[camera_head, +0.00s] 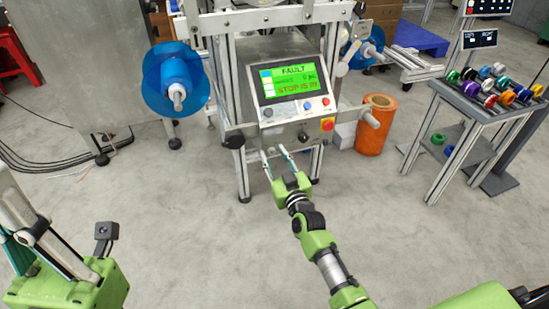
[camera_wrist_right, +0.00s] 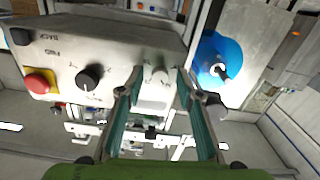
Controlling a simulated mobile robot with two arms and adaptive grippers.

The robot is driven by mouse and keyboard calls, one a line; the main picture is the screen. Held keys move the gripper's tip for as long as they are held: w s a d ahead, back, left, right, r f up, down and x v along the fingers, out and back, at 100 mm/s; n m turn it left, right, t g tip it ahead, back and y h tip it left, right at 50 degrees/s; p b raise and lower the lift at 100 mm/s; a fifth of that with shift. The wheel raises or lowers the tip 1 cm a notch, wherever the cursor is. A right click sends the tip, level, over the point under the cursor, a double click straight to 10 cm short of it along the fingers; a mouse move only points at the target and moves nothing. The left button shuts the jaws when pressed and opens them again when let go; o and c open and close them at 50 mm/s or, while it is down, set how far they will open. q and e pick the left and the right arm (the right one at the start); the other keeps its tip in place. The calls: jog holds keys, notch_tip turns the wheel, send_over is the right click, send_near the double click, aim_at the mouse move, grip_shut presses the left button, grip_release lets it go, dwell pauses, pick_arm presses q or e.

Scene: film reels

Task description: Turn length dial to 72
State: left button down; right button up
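A black dial with a white pointer mark (camera_wrist_right: 88,78) sits on the grey control box face in the right wrist view. It also shows small and dark in the head view (camera_head: 302,136). Its numbers are too small to read. My right gripper (camera_head: 275,153) is below and in front of the box. In the wrist view its two teal fingers (camera_wrist_right: 158,78) are apart, with pale blurred shapes beyond them and nothing clearly held. The dial lies left of the fingers, untouched. My left gripper (camera_head: 30,228) is at the lower left, partly cut off, away from the machine.
A red stop button on yellow (camera_wrist_right: 40,83) is beside the dial. The screen (camera_head: 292,82) shows FAULT and STOP IS IN. A blue reel (camera_head: 155,72) hangs on the left, an orange roll (camera_head: 377,135) stands right. A cart (camera_head: 470,105) holds several coloured spools. The front floor is clear.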

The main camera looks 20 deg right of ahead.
grip_shut()
